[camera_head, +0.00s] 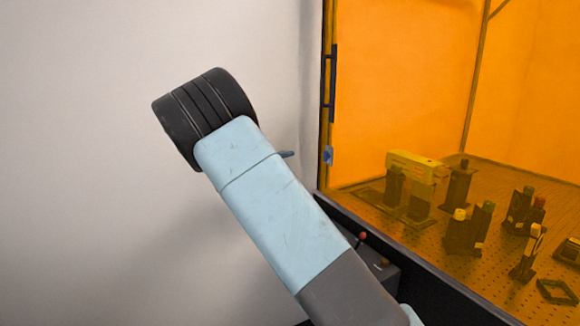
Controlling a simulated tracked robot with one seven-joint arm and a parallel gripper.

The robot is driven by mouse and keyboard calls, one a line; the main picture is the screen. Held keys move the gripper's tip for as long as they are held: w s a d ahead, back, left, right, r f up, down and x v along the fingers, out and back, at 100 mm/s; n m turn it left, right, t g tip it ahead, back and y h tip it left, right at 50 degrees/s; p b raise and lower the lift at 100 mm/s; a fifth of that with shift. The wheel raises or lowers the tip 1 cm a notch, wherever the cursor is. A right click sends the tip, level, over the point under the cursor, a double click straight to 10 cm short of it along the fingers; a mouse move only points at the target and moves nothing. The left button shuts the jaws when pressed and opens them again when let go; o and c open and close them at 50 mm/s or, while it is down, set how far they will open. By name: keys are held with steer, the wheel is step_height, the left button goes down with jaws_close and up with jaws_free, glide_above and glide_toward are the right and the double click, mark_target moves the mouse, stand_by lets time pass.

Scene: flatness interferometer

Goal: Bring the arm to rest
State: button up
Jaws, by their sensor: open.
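My arm rises from the bottom of the head view toward the upper left, with a grey lower part, a light blue link and a thick black ringed joint at its top end. A small dark blue tip sticks out to the right from behind the light blue link; I cannot tell what it belongs to. My gripper does not show in this view. The arm stands in front of a plain pale wall and appears clear of the enclosure.
An enclosure with orange see-through panels (400,80) fills the right side, with a dark handle (330,83) on its left edge. Inside, a perforated board carries a yellow-topped unit (416,165) and several dark mounts. A dark box with a red-knobbed lever (363,236) stands below.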

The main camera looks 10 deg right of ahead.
steer(key=s+d+r+m+g+y, duration=0.1)
steer(key=s+d+m+g+y, duration=0.1)
steer(key=s+d+y, duration=0.55)
steer(key=s+d+r+m+g+y, duration=0.1)
steer(key=s+d+g+y, duration=0.3)
steer(key=s, duration=0.7)
steer(key=s+a+r+t+y, duration=0.1)
steer(key=s+t+y, duration=0.1)
steer(key=s, duration=0.7)
steer(key=s+a+r+t+y, duration=0.1)
steer(key=s+a+r+t, duration=0.1)
steer(key=s, duration=0.7)
steer(key=s+a+r+m+t+y, duration=0.1)
steer(key=s+a+t+y, duration=0.1)
steer(key=s, duration=0.7)
steer(key=shift+s+a+r+y, duration=0.25)
steer(key=shift+s+r+y, duration=0.05)
steer(key=shift+y, duration=0.05)
steer(key=shift+c, duration=0.2)
